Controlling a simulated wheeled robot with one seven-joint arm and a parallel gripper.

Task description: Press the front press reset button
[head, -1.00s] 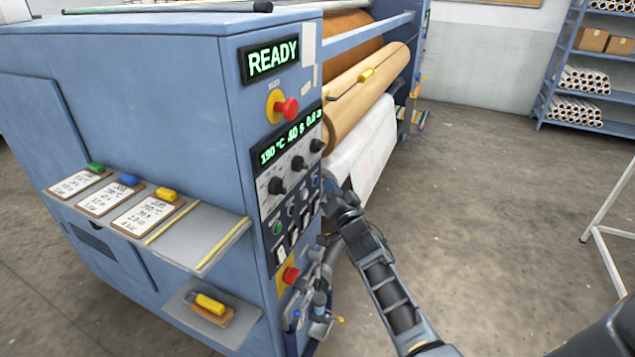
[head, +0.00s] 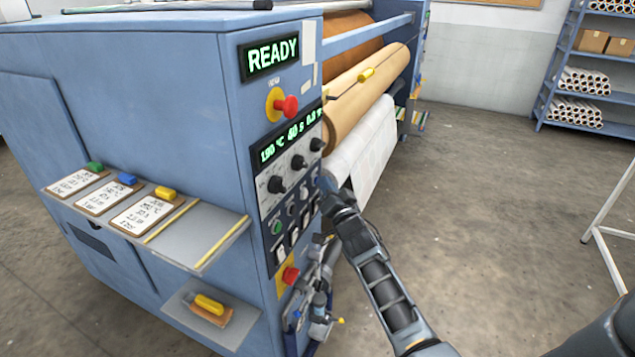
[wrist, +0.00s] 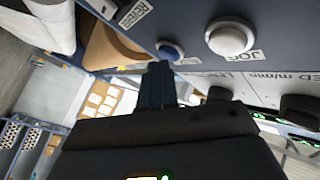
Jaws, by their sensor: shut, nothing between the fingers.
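The press control panel (head: 290,190) is on the near end of the blue press, under a lit READY sign (head: 271,57). In the wrist view a small round blue button (wrist: 171,48) sits on the dark panel, beside a larger white button (wrist: 230,38) labelled JOG. The blue button's own label is not readable. My gripper (head: 327,184) is at the panel's right edge in the head view. In the wrist view its shut, empty fingers (wrist: 160,68) point at the blue button, just below it in the picture; I cannot tell whether they touch it.
Black knobs (head: 277,184) are left of my gripper. A shelf (head: 205,240) with clipboards juts out at the left. Pipes and valves (head: 318,300) are below. Open floor (head: 480,200) lies right.

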